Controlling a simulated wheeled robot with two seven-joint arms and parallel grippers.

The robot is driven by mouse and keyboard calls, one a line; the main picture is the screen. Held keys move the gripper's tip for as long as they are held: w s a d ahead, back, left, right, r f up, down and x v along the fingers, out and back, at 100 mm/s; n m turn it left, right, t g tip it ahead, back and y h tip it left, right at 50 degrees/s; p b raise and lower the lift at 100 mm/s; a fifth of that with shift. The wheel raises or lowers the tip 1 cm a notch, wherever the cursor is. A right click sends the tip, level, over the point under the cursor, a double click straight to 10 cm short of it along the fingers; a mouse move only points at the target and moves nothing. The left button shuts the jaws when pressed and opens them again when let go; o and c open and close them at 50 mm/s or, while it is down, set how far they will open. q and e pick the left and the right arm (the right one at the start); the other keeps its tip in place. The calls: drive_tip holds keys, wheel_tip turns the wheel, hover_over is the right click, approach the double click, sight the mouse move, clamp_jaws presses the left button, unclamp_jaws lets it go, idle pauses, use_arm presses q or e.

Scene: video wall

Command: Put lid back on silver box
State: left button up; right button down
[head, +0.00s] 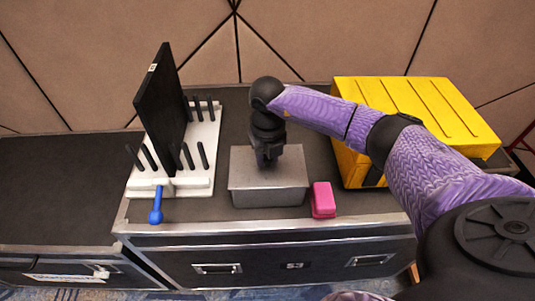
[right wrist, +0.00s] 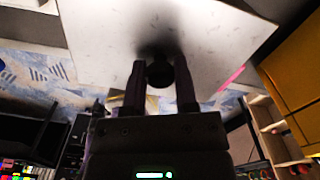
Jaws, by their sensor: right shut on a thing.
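The silver box (head: 268,198) stands on the black case top in the middle of the head view. Its grey lid (head: 290,165) lies over the box opening, level and roughly lined up with it. I cannot tell whether a thin gap remains between them. My right gripper (head: 267,162) points down at the lid's middle. In the right wrist view its two fingers (right wrist: 160,68) are on either side of the lid's dark round knob (right wrist: 160,75), shut on it. The pale lid (right wrist: 225,35) fills the upper part of that view. My left gripper is not in view.
A pink block (head: 323,200) stands close to the box's right. A yellow box (head: 415,110) is behind my right arm. To the left is a white rack (head: 205,150) with black pegs and an upright black panel (head: 160,110). A blue-handled item (head: 156,208) lies at the front.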

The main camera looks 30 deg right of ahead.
drive_tip(key=shift+c, duration=1.5)
unclamp_jaws()
drive_tip(key=o, duration=0.3)
drive_tip(key=shift+r, duration=0.2)
wheel_tip(320, 180, up, 4)
drive_tip(key=p, duration=0.3)
drive_tip(key=shift+f, duration=0.2)
drive_tip(key=shift+r+p, duration=1.45)
drive_tip(key=shift+r, duration=0.15)
drive_tip(key=shift+f, duration=0.1)
clamp_jaws()
